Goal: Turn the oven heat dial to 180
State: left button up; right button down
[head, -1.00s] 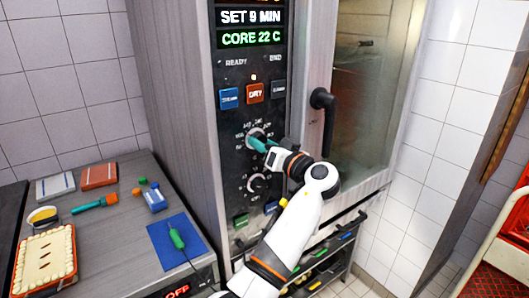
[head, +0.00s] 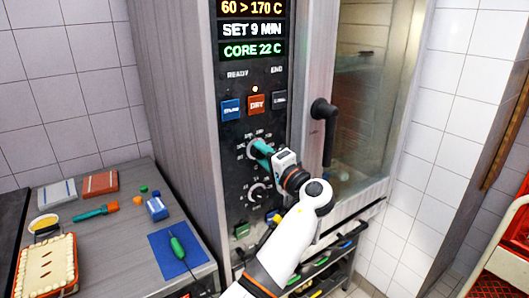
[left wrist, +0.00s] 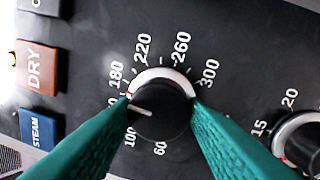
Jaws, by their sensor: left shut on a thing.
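The oven heat dial (head: 256,149) is on the dark control panel, below the row of buttons. In the left wrist view it is a black knob (left wrist: 165,112) with a pale collar, ringed by numbers from 60 to 300. Its white line points left, to the part of the scale between 100 and 180, where a finger hides a number. My left gripper (left wrist: 160,99) is shut on the dial, one teal finger on each side. The fingers also show in the head view (head: 264,147). My right gripper is out of view.
A second, smaller dial (head: 258,192) sits below. Coloured buttons (head: 256,104) are above, and the black door handle (head: 323,130) is to the right. A counter (head: 120,215) at the left holds a pie (head: 45,263), a blue mat (head: 160,246) and small tools.

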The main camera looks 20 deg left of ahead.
pick_arm(q)
jog(key=shift+r+m+p, duration=0.25)
jog(key=shift+m+p, duration=0.25)
jog(key=shift+m, duration=0.7)
jog(key=o, duration=1)
jog(key=shift+f, duration=0.1)
jog(key=shift+c, duration=0.2)
jog(key=shift+w+a+f, duration=0.1)
jog(key=shift+f, duration=0.1)
